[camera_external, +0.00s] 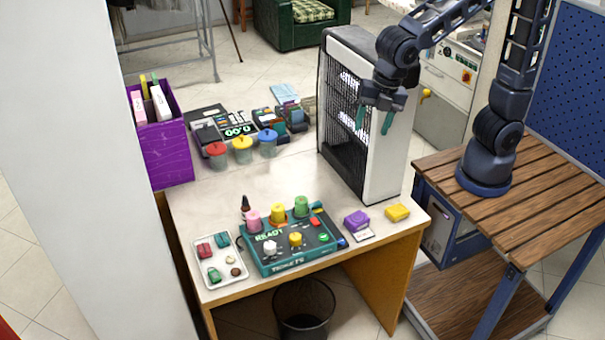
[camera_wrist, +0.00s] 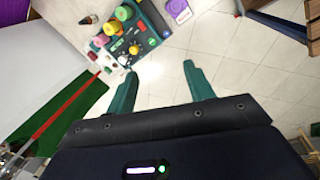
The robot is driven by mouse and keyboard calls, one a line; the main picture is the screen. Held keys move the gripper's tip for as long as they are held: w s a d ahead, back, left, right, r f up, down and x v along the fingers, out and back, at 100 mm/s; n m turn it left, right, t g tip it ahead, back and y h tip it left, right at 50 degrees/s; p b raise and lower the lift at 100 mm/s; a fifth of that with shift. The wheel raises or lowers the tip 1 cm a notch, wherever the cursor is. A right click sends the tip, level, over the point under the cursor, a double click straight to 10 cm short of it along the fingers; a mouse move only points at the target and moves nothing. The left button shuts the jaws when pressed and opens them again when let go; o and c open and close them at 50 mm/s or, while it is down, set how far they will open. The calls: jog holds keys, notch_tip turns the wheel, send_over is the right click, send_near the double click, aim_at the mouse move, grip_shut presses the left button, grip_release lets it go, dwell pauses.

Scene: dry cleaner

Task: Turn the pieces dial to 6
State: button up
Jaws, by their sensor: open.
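A teal control box (camera_external: 283,266) with a display reading READY stands at the front of the counter. Its face carries a white knob (camera_external: 270,247) and a yellow knob (camera_external: 295,239); I cannot read which is the pieces dial or where either points. The box also shows at the top of the wrist view (camera_wrist: 152,18), with the white knob (camera_wrist: 123,60) and yellow knob (camera_wrist: 134,49) near the left fingertip in the picture. My gripper (camera_external: 374,122) is open and empty, raised in front of the white-framed grille unit, well above and apart from the box.
Pink (camera_external: 253,221), yellow (camera_external: 278,213) and green (camera_external: 301,206) cylinders stand along the box's back edge. A tray (camera_external: 212,280) of small items lies left, purple (camera_external: 356,220) and yellow (camera_external: 397,212) blocks right. The tall grille unit (camera_external: 386,160) stands behind. Mid-counter is clear.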

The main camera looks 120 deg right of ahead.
jog(key=w+f+n+g, duration=0.1)
jog(key=w+f+n, duration=0.5)
jog(key=w+f, duration=0.5)
jog(key=n+g, duration=0.1)
jog(key=n, duration=0.5)
send_near(295, 236)
jog(key=shift+y, duration=0.4)
jog(key=f, duration=0.9)
jog(key=shift+d, duration=0.35)
jog(key=c, duration=1)
